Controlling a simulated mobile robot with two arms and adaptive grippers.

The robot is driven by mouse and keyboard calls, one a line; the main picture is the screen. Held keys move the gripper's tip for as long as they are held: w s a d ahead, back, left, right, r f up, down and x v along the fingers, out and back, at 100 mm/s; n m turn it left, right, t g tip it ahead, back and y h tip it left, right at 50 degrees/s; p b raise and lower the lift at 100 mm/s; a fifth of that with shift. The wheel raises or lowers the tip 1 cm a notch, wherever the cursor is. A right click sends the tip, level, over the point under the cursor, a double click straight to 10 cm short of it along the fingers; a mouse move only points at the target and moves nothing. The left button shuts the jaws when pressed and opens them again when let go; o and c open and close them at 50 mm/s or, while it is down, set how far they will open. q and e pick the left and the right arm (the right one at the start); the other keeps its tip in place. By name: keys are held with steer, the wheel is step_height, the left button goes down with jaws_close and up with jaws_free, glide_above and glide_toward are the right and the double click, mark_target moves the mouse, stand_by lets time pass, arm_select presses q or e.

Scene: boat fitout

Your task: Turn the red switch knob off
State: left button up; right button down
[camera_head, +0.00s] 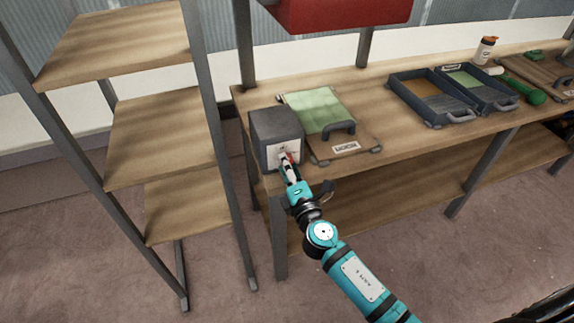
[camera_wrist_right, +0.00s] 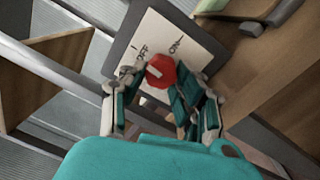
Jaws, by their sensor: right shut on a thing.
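The red switch knob (camera_wrist_right: 161,70) sits on a pale plate (camera_wrist_right: 188,37) marked OFF and ON, on the front of a grey box (camera_head: 275,122). The box stands at the left end of the wooden workbench. My right gripper (camera_head: 287,161) is at the box front, its fingers on either side of the knob and shut on it. The knob's pale mark shows in the right wrist view, but I cannot tell exactly which label it points to. The fingers partly hide the knob in the head view. My left gripper is not in view.
A board with a green sheet and black handle (camera_head: 340,128) lies right of the box. Two dark trays (camera_head: 432,118) and an orange-capped bottle (camera_head: 486,50) stand farther right. A wooden shelf rack (camera_head: 160,130) is at left. A red object (camera_head: 340,12) hangs above the bench.

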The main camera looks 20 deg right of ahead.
steer(key=shift+f+n, duration=0.15)
steer(key=shift+n, duration=0.55)
steer(key=c, duration=1)
jaws_free()
steer(key=shift+s, duration=0.1)
steer(key=s, duration=1.2)
steer(key=shift+d+f, duration=0.2)
steer(key=shift+d, duration=0.05)
steer(key=shift+w, duration=0.1)
